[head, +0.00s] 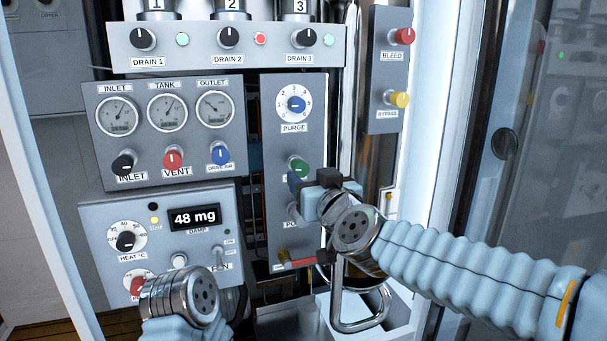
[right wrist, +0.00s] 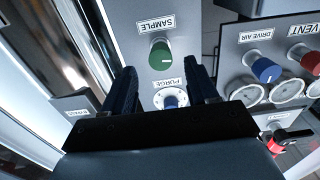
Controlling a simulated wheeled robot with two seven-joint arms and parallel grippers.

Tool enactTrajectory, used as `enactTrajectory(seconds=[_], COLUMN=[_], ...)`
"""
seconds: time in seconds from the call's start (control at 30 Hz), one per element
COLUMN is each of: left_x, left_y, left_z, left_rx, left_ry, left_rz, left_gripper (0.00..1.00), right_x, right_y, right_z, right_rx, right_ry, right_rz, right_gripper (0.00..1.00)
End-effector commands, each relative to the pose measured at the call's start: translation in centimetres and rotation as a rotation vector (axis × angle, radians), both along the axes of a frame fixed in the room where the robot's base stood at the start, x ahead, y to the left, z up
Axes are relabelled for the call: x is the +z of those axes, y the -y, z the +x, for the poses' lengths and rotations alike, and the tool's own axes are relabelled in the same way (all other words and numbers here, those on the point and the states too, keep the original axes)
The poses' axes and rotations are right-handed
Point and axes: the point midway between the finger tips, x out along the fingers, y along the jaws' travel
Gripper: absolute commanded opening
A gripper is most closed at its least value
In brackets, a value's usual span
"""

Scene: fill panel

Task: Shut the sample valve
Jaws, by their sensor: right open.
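The sample valve is a green knob (head: 299,168) on the narrow grey middle panel, below the purge dial. In the right wrist view the green knob (right wrist: 160,54) sits beside its SAMPLE label (right wrist: 156,25), which I cannot make out in the head view. My right gripper (head: 308,181) is at the panel, close beside the knob. In the right wrist view its two dark fingers (right wrist: 163,75) are spread, with the knob just beyond the gap between their tips. I cannot tell whether either finger touches it. My left wrist shows at the bottom left; its fingers are not clear.
The purge dial (head: 297,104) is above the green knob. A red-handled lever (head: 303,262) is below, near my right wrist. Inlet, vent (head: 173,160) and drive air (head: 220,154) knobs are left. Bleed (head: 403,36) and bypass (head: 399,99) knobs are upper right.

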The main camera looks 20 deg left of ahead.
Motion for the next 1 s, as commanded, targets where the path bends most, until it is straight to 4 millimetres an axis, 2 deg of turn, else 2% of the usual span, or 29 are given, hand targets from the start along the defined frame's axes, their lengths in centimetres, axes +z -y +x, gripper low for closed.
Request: enactTrajectory(seconds=[0.1, 0.3, 0.63, 0.9, 1.0], left_x=[0.1, 0.3, 0.3, 0.3, 0.3], left_y=[0.0, 0.1, 0.1, 0.1, 0.1], left_z=[0.0, 0.0, -0.1, -0.1, -0.1], left_rx=[-0.001, -0.002, -0.003, -0.003, -0.003], left_ry=[0.0, -0.001, -0.001, -0.001, -0.001], left_rz=[0.0, -0.001, -0.002, -0.002, -0.002], left_gripper=[0.43, 0.43, 0.43, 0.43, 0.43], right_x=[-0.1, 0.0, 0.0, 0.0, 0.0], right_y=[-1.3, -2.4, -2.5, -2.5, -2.5], right_z=[1.9, 3.6, 3.8, 3.8, 3.8], right_rx=[0.0, 0.0, 0.0, 0.0, 0.0], right_ry=[-0.002, -0.001, -0.001, -0.001, -0.001], right_rz=[-0.001, -0.001, 0.0, 0.0, 0.0], right_gripper=[0.59, 0.59, 0.57, 0.16, 0.03])
